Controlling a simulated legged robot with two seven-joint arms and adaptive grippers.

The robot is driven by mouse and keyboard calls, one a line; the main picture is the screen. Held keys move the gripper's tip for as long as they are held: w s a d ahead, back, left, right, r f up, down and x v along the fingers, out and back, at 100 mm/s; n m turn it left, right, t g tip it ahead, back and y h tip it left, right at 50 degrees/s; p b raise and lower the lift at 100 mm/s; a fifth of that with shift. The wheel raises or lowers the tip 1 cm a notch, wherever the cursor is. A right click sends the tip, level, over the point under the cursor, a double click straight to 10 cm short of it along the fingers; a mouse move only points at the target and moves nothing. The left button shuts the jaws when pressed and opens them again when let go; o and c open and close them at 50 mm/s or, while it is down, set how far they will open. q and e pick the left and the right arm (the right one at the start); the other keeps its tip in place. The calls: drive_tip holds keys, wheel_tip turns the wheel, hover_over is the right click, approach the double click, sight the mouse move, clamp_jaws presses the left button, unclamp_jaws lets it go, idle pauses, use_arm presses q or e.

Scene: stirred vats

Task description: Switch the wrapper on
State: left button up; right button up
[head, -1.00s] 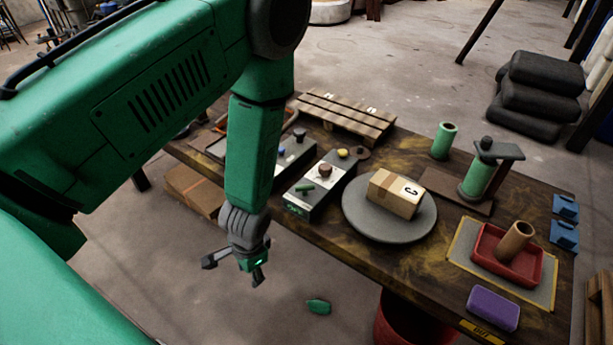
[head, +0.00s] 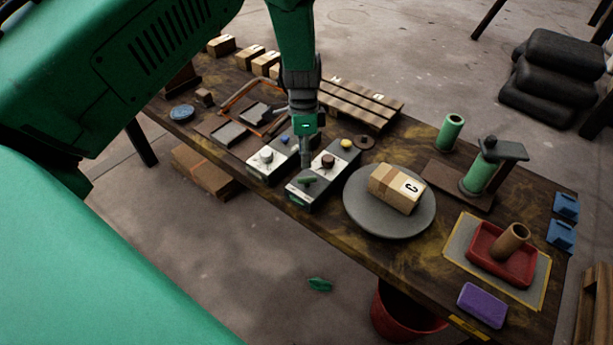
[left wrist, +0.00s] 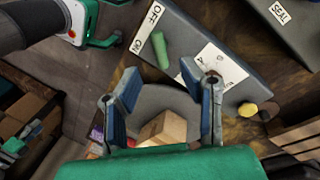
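A grey control box (head: 323,178) with a green lever (head: 308,181), a brown knob and a yellow button stands beside the round grey turntable (head: 365,222). A taped carton (head: 396,188) sits on the turntable. My left gripper (head: 305,162) is over this box, near the lever. Its blue-padded fingers (left wrist: 160,78) are apart and empty, short of the lever. A green-grey part at the left edge (left wrist: 15,145) looks like my right gripper.
A slatted pallet (head: 360,103) lies behind. A press (head: 482,172), red tray (head: 488,262) and purple block (head: 482,305) are at right.

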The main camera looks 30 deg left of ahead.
sight(306, 178)
use_arm(q)
drive_tip(key=f, duration=0.5)
drive_tip(key=s+f, duration=0.1)
drive_tip(key=f, duration=0.1)
drive_tip(key=shift+d+f, duration=0.15)
drive_tip(key=shift+d, duration=0.25)
clamp_jaws()
